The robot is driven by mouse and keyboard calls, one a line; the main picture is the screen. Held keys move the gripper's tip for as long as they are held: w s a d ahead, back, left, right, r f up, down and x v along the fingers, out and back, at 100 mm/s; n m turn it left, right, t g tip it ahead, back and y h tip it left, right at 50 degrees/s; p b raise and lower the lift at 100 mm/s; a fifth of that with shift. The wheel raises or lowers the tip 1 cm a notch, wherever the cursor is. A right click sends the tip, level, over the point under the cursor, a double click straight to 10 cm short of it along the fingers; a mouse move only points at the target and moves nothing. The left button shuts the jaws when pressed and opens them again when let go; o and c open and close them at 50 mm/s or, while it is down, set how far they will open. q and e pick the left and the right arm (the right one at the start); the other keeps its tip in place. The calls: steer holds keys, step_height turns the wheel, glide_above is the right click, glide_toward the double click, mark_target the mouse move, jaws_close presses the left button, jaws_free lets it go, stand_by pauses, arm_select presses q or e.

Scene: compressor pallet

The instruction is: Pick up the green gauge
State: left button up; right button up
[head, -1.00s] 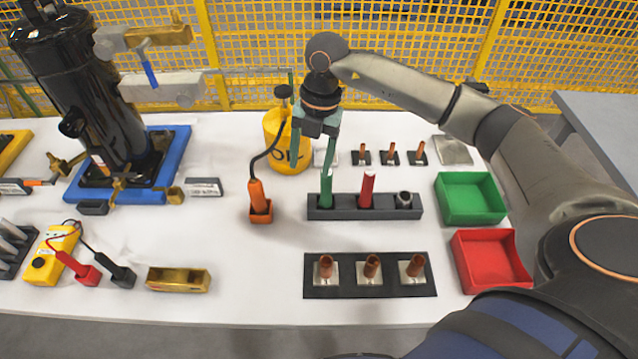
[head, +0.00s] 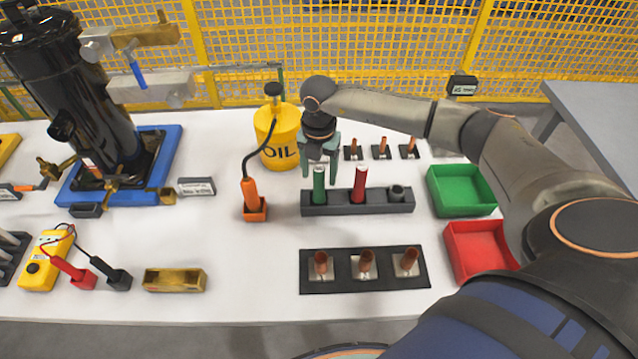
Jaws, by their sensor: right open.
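The green gauge (head: 319,187) is a short green cylinder standing upright in the left hole of a dark grey holder (head: 345,209). A red gauge (head: 359,184) stands in the middle hole of the same holder, and a dark round piece (head: 397,192) sits in the right hole. My right gripper (head: 319,180) points down over the green gauge, its teal fingers apart, one on either side of the gauge's top. I cannot tell whether the fingers touch it. My left gripper is not in view.
A yellow oil can (head: 278,140) stands just behind and left of my right gripper. An orange-handled tool (head: 251,200) stands in a holder to the left. Green (head: 462,190) and red (head: 478,250) trays lie to the right. A black plate with copper stubs (head: 365,283) lies in front.

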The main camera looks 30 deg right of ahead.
steer(key=shift+f, duration=0.7)
jaws_close()
